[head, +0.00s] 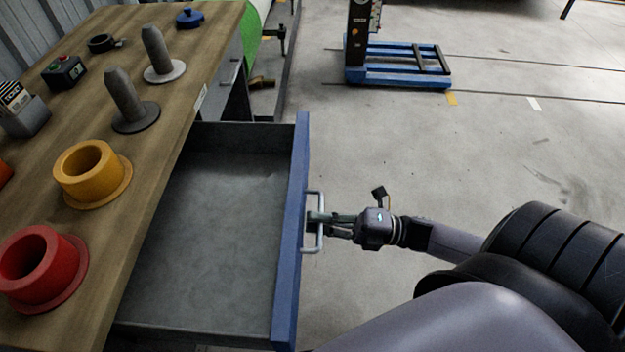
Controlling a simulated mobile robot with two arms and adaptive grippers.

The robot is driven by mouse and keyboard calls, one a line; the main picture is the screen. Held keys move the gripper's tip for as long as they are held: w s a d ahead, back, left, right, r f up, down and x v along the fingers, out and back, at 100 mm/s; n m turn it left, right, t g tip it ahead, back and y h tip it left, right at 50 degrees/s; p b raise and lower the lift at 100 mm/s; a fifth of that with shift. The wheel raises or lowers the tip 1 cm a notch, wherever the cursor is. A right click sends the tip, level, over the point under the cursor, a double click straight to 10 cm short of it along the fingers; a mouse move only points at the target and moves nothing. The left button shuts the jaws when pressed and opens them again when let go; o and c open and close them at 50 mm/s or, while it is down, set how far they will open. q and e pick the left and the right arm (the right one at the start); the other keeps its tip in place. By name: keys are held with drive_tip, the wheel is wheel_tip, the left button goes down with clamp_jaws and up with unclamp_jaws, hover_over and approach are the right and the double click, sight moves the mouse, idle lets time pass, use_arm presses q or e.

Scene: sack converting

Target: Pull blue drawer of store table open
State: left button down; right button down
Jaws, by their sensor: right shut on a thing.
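The store table (150,185) has a brown wooden top and runs along the left of the head view. Its blue drawer (295,240) stands well out from under the top, and its grey inside looks empty. A light metal bar handle (320,235) sits on the blue front. My right gripper (318,222) reaches in from the right and is shut on the handle. Its fingertips are partly hidden at the bar. My left gripper is not in view.
On the top stand a red flanged ring (70,280), a yellow flanged ring (118,178), two grey pegs and small items. A grey drawer front (230,68) lies further along. A blue wheeled frame (400,75) stands at the back. The floor (480,150) at right is clear.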

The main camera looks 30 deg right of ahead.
drive_tip(key=c, duration=1.7)
unclamp_jaws()
drive_tip(key=v, duration=1.2)
